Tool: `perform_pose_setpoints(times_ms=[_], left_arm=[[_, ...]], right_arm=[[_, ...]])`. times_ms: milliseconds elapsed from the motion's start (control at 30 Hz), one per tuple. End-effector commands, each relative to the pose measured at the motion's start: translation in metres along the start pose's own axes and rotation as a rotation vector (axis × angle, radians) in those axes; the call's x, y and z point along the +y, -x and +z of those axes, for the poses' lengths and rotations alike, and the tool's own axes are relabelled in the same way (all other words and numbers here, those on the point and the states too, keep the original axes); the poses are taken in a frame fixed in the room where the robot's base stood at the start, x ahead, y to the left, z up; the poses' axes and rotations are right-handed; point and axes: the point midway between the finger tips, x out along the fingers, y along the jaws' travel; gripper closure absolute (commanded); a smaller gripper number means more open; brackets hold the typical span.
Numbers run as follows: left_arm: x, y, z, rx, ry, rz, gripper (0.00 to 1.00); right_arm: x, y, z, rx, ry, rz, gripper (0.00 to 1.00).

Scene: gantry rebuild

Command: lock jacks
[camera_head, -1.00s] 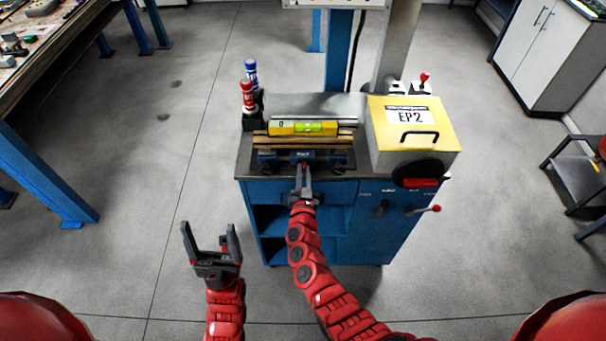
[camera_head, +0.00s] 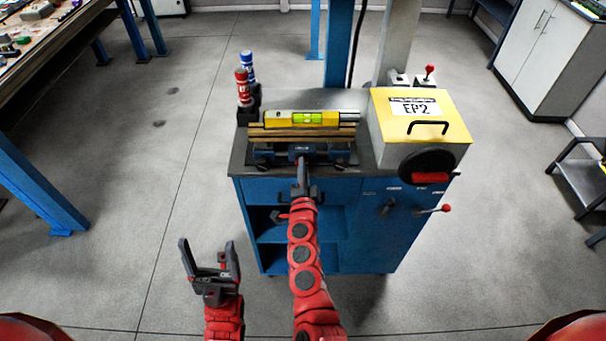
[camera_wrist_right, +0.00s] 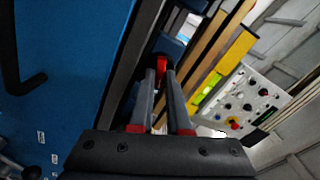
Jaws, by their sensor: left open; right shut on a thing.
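A blue clamp-like jack (camera_head: 300,151) sits at the front of the cabinet top, below wooden strips and a yellow level. My right gripper (camera_head: 301,172) reaches its front middle from below. In the right wrist view my right gripper (camera_wrist_right: 165,85) is shut on a small red lever (camera_wrist_right: 162,65) at the jack's front; the fingers hide part of it. My left gripper (camera_head: 208,248) is open and empty, low over the floor at left of the cabinet.
The yellow level (camera_head: 302,119) lies on wooden strips (camera_head: 300,133). A yellow-lidded EP2 box (camera_head: 440,118) stands at right on the blue cabinet (camera_head: 375,235). Red and blue bottles (camera_head: 243,88) stand at back left. A red-knobbed lever (camera_head: 445,208) juts from the cabinet's right front.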

Motion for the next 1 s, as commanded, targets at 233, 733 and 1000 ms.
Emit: perform_pose_setpoints(times_ms=[233, 733, 1000], left_arm=[[0.001, 0.026, 0.004, 0.0, 0.0, 0.0, 0.19], [0.002, 0.042, 0.007, 0.0, 0.0, 0.0, 0.19], [0.002, 0.043, 0.007, 0.0, 0.0, 0.0, 0.19]], right_arm=[[0.007, 0.001, 0.001, 0.002, -0.199, 0.003, 1.0], [0.003, 0.0, 0.001, 0.0, -0.393, 0.002, 1.0], [0.002, 0.001, 0.001, -0.001, -0.405, 0.002, 1.0]])
